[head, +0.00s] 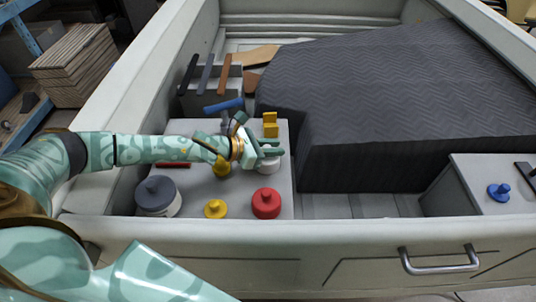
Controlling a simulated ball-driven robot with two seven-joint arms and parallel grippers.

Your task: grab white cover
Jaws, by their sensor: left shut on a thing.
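The white cover (268,165) is a small round white piece on the grey board (238,198) in the near left of the truck-bed-like shell. My left gripper (270,152) reaches in from the left and is shut on it from above, its fingers hiding part of the cover. Whether the cover is lifted off the board cannot be told. My right gripper is not in view.
A red lidded pot (266,204), a yellow knob (215,209) and a grey-lidded pot (157,195) stand near the front. A yellow block (270,125) is behind the gripper. A large dark padded block (400,100) fills the right.

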